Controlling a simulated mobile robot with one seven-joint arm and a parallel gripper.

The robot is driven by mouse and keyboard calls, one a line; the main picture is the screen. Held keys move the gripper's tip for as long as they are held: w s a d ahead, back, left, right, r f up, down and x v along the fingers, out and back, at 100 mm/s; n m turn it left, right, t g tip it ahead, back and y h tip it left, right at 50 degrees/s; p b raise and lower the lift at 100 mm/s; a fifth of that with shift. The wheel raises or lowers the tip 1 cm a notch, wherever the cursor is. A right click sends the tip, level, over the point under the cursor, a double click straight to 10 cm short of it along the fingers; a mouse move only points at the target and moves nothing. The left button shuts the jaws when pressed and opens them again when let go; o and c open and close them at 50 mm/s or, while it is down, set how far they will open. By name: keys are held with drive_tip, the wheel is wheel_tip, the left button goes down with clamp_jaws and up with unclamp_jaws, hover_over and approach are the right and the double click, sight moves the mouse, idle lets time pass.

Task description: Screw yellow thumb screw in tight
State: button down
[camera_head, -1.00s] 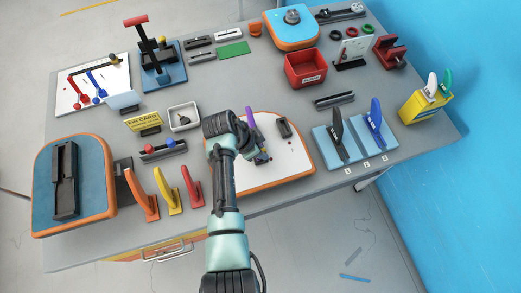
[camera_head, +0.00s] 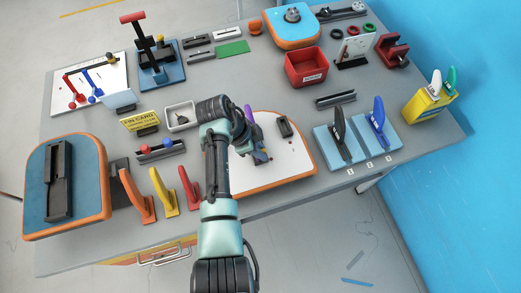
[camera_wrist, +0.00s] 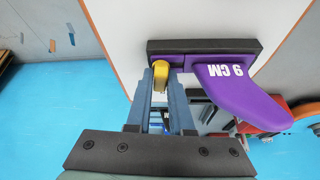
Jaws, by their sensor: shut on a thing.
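The yellow thumb screw (camera_wrist: 160,72) sits beside the base of the purple fin (camera_wrist: 238,90), which is marked "9 CM", in the wrist view. My gripper (camera_wrist: 161,84) is shut on the thumb screw, with one blue finger on each side of its head. The fin's dark base strip (camera_wrist: 203,46) lies against the white board face. In the head view my gripper (camera_head: 260,158) is low over the white board with an orange rim (camera_head: 295,157). My arm hides most of the purple fin (camera_head: 248,113) and the thumb screw there.
A black box-like part (camera_head: 283,128) lies on the white board. Orange, yellow and red fins (camera_head: 162,192) stand to the left. Dark and blue fins (camera_head: 378,122) stand on blue pads to the right. A white tray (camera_head: 181,118) is behind my arm.

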drive_tip(key=shift+s+a+f+m+g+b, duration=0.15)
drive_tip(key=shift+m+g+b, duration=0.15)
drive_tip(key=shift+m+b, duration=0.3)
drive_tip(key=shift+m, duration=0.3)
drive_tip(key=shift+f+b, duration=0.1)
drive_tip(key=shift+b, duration=0.3)
drive_tip(key=shift+m+g+b, duration=0.5)
drive_tip(key=shift+m+b, duration=0.3)
drive_tip(key=shift+m, duration=0.7)
drive_tip(key=shift+m+b, duration=0.3)
drive_tip(key=shift+b, duration=0.25)
